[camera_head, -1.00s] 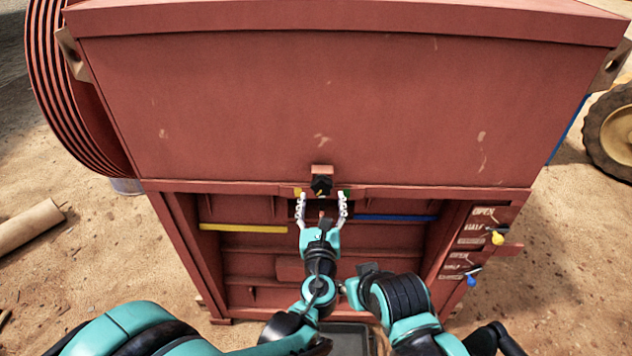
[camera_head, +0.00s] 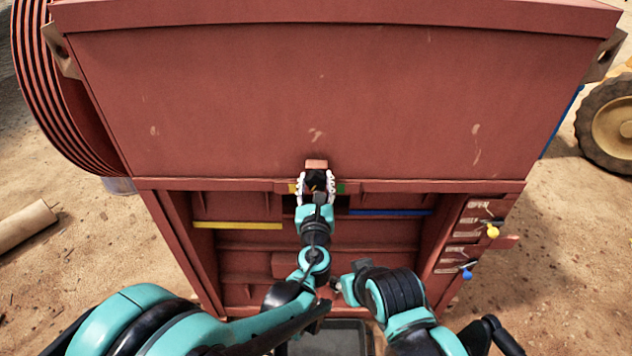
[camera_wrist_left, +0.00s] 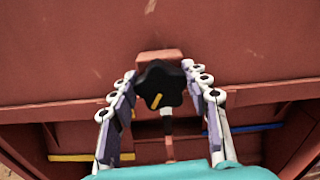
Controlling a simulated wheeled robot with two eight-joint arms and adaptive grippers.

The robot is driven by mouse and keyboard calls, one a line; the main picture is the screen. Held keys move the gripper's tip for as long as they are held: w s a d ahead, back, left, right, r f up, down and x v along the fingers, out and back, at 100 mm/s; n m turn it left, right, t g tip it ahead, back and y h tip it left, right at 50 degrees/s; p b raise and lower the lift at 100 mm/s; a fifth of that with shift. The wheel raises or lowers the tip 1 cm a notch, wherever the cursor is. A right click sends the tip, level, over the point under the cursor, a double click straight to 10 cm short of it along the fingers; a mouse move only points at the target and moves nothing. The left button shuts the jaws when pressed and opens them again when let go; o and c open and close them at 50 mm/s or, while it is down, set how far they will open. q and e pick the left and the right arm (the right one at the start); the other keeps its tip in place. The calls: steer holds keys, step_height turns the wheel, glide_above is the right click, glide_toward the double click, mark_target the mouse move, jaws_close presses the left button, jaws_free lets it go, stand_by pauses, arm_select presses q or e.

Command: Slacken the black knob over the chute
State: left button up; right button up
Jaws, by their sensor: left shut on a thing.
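The black knob (camera_head: 316,181) is a lobed star-shaped knob on a small red bracket (camera_head: 316,164) at the lower edge of the red machine's upper panel. It shows larger in the left wrist view (camera_wrist_left: 160,86), with an orange pointer line slanting down and to the left. My left gripper (camera_head: 317,174) is shut on the knob, one white finger on each side of it. The fingers also show in the left wrist view (camera_wrist_left: 159,74). My right arm is folded low at the right; its gripper (camera_head: 340,287) is small and its fingers are unclear.
A yellow bar (camera_head: 237,225) and a blue bar (camera_head: 391,212) lie left and right below the knob. Yellow and green marks flank the knob. At the right are a yellow-tipped lever (camera_head: 492,231) and a blue-tipped lever (camera_head: 467,275) beside lettered labels.

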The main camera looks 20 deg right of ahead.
arm_select(q)
steer(key=n+b, duration=0.1)
steer(key=n, duration=0.2)
steer(key=shift+a+f+n, duration=0.1)
steer(key=shift+n, duration=0.3)
steer(key=n, duration=0.4)
steer(key=shift+a+f+n+b, duration=0.1)
steer(key=shift+n+b, duration=0.2)
steer(key=shift+b, duration=0.1)
steer(key=n, duration=0.3)
steer(key=shift+n+b, duration=0.3)
steer(key=shift+a+f+n, duration=0.1)
steer(key=shift+f+n, duration=0.05)
steer(key=shift+n, duration=1.85)
steer(key=o, duration=1.2)
steer(key=shift+w, duration=0.1)
steer(key=shift+c, duration=0.2)
